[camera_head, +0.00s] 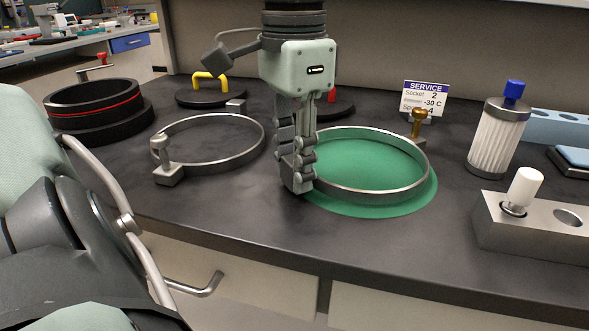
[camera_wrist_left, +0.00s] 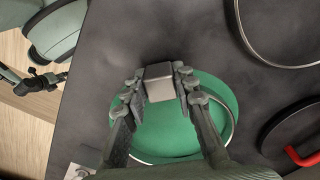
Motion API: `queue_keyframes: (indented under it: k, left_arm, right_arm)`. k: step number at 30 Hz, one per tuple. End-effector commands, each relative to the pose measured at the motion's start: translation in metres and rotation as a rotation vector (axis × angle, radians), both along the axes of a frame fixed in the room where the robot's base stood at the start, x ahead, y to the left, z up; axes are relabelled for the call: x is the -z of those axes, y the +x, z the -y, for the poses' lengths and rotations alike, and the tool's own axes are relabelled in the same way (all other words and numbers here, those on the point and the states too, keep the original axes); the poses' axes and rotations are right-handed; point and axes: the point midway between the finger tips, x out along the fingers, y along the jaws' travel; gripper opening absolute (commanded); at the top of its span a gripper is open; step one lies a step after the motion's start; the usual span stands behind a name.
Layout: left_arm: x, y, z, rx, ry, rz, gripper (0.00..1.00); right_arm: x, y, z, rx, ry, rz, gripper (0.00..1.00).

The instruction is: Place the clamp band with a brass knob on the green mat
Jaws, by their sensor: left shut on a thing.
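The clamp band with a brass knob (camera_head: 425,178) is a thin silver ring over the green mat (camera_head: 365,206). Its brass knob (camera_head: 417,124) stands at the back right of the ring. My left gripper (camera_head: 299,180) points down at the ring's left side, shut on the band's grey block (camera_wrist_left: 159,82), seen in the left wrist view. The green mat (camera_wrist_left: 165,125) shows under the band there. I cannot tell whether the band touches the mat or hangs slightly above it. My right gripper is not in view.
A second clamp band (camera_head: 262,150) with a silver knob lies to the left. Behind are a black ring (camera_head: 95,100), a yellow-handled lid (camera_head: 211,95) and a service card (camera_head: 425,97). At right stand a filter cartridge (camera_head: 498,138) and a metal block (camera_head: 535,232).

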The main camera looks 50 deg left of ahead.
Motion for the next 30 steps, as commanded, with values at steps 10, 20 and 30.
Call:
queue_keyframes:
  k: [10, 20, 30]
  left_arm:
    - [0.005, 0.000, 0.000, 0.000, 0.000, 0.001, 0.35]
    - [0.005, 0.000, 0.000, 0.000, 0.000, 0.001, 0.48]
    - [-0.036, 0.001, 0.000, -0.002, 0.001, 0.005, 0.48]
  right_arm:
    - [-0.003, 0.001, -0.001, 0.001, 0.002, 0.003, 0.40]
    - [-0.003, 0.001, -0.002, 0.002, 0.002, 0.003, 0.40]
    - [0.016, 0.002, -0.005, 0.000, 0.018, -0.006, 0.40]
